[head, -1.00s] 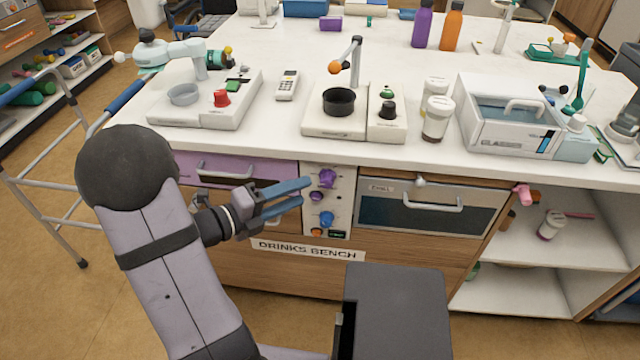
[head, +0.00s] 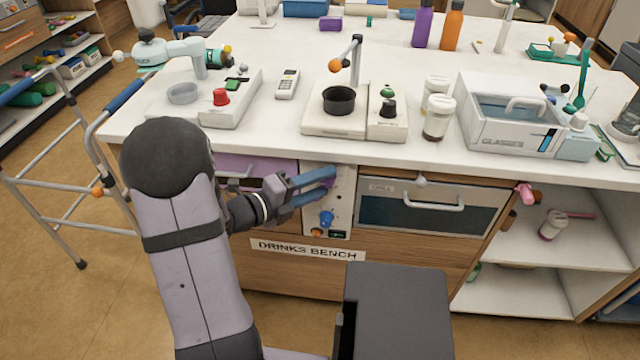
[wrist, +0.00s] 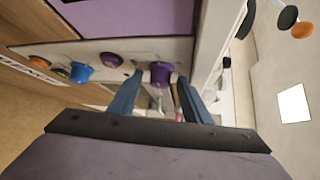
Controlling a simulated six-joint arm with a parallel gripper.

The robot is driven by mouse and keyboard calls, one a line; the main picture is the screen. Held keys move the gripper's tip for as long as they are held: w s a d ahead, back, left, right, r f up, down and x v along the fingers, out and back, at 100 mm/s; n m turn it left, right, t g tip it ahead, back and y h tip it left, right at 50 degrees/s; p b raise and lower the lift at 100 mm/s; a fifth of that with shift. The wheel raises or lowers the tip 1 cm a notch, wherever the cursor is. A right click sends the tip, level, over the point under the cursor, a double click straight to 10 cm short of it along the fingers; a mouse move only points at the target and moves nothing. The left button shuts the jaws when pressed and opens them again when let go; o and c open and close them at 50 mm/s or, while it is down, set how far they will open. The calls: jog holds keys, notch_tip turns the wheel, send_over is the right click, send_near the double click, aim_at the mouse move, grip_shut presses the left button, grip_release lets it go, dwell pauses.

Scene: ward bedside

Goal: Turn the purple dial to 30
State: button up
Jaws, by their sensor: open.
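The purple dial (wrist: 162,74) is on the white control panel (head: 343,208) at the front of the bench. In the head view my gripper's blue fingers cover most of it. My gripper (head: 328,182) is open, with its fingers pointing at the panel. In the wrist view the dial shows in the gap between the two fingertips, with a finger on either side. I cannot tell whether they touch it. The dial's scale and setting are not readable.
A blue knob (head: 326,218) and an orange knob (head: 316,232) sit lower on the panel. A purple-fronted drawer is left of the panel, partly behind my arm. An oven-like door with a handle (head: 433,204) is to the right. The bench top (head: 290,130) overhangs above.

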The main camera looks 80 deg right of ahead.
jog(key=shift+s, duration=0.1)
jog(key=c, duration=1)
jog(key=shift+c, duration=0.2)
jog(key=shift+r+p, duration=0.15)
jog(key=shift+p, duration=0.3)
